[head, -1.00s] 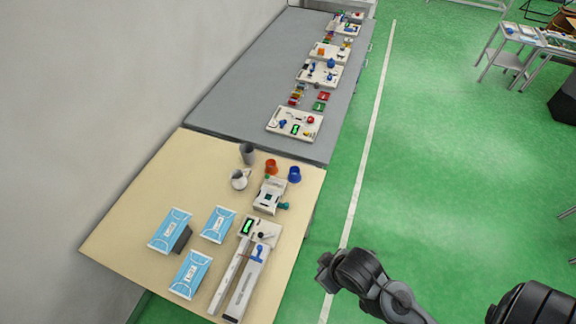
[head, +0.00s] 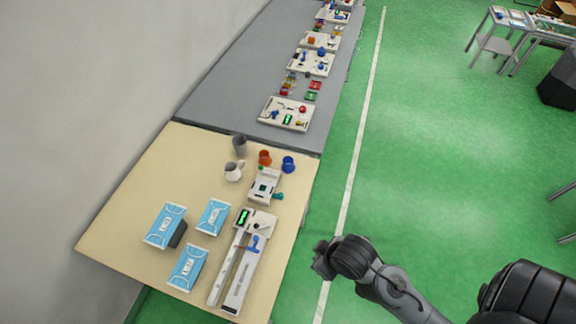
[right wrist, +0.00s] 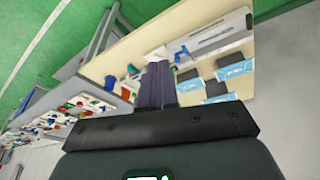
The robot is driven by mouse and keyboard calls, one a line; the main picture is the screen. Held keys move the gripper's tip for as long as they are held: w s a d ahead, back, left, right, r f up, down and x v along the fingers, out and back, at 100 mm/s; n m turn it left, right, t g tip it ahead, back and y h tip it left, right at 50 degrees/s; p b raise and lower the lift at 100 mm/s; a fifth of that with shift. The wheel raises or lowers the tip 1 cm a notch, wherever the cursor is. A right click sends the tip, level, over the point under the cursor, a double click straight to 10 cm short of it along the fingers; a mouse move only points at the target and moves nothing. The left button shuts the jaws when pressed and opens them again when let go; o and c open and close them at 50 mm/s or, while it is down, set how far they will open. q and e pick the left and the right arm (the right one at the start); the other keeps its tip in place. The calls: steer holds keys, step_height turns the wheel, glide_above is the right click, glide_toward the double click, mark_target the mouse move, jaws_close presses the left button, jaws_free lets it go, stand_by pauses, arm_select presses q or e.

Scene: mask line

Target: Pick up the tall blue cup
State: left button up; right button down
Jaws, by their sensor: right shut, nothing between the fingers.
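A blue cup (head: 288,164) stands near the right edge of the beige table in the head view. It also shows small in the right wrist view (right wrist: 109,82). An orange cup (head: 265,158) stands just left of it. My right gripper (right wrist: 156,84) is shut and empty, its dark fingers together in the right wrist view. In the head view the right arm's dark end is off the table's right side, over the green floor, well apart from the cup. My left gripper is not in view.
A grey cup (head: 239,145) and a white pitcher (head: 233,171) stand left of the orange cup. A white device (head: 265,185) sits in front of the cups. Several blue mask packs (head: 213,217) lie at left. A grey table (head: 222,107) with kits adjoins behind.

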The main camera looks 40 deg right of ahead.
steer(key=c, duration=1.3)
jaws_free()
steer(key=o, duration=1)
